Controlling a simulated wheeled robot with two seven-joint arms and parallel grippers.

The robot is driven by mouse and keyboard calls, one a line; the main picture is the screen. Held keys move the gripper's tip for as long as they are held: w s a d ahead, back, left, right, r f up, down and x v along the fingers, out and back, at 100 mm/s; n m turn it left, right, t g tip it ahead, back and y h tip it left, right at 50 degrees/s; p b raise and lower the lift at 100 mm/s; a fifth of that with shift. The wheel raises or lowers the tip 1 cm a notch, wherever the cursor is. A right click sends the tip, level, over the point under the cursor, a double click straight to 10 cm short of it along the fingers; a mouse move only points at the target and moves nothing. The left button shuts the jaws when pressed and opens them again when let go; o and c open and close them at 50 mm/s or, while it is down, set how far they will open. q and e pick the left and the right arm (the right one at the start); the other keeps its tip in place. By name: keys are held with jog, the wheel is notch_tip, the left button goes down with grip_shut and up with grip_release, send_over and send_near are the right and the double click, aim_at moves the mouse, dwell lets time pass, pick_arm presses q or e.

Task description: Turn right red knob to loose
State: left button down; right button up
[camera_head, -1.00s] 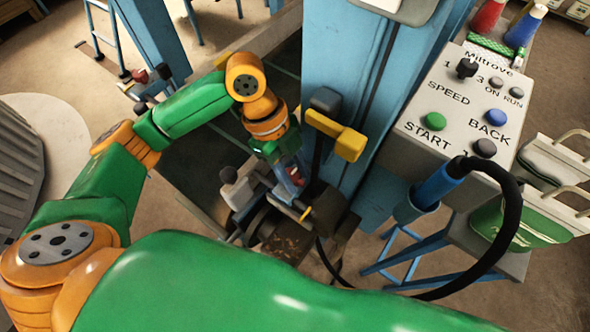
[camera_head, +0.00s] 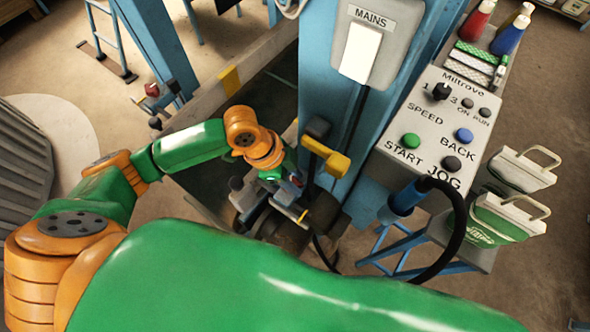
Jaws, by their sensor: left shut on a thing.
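My left gripper (camera_head: 285,190) is at the sewing head in the middle of the picture, its fingers small and partly hidden by the wrist. It is shut on a small red knob (camera_head: 297,181), of which only a little red shows between the fingers and the metal parts. Which way the knob is turned cannot be seen. Another red knob (camera_head: 151,90) shows farther left, on a dark fitting by the blue post, apart from the gripper. My right gripper is not in view.
A blue column with a MAINS switch (camera_head: 360,54) stands right of the gripper, with a yellow lever (camera_head: 334,161) close beside it. The control panel (camera_head: 425,125), thread cones (camera_head: 510,35) and sewn sacks (camera_head: 508,218) are at right. My green arm covers the bottom.

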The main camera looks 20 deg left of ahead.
pick_arm(q)
jog(key=n+p, duration=0.2)
jog(key=n+t+p, duration=0.1)
jog(key=n+p, duration=0.1)
jog(key=p, duration=0.1)
jog(key=shift+w+r+n+t+y, duration=0.1)
jog(key=shift+r+n+t+y, duration=0.1)
jog(key=shift+n+t+y, duration=0.1)
jog(key=n, duration=0.2)
jog(key=shift+a+f+n+t+y+p, duration=0.15)
jog(key=shift+f+n+t+y+p, duration=0.05)
jog(key=shift+n+t+y+p, duration=0.15)
jog(key=shift+w+a+f+n+t+y, duration=0.1)
jog(key=shift+n+t+y, duration=0.15)
jog(key=shift+n, duration=0.65)
jog(key=shift+w+a+n+t+y, duration=0.1)
jog(key=shift+n+y, duration=0.2)
jog(key=shift+n, duration=0.55)
jog(key=shift+s+n, duration=0.1)
jog(key=shift+n, duration=0.3)
jog(key=c, duration=0.5)
grip_release()
jog(key=v, duration=0.7)
jog(key=shift+s+d, duration=0.1)
jog(key=shift+s, duration=0.05)
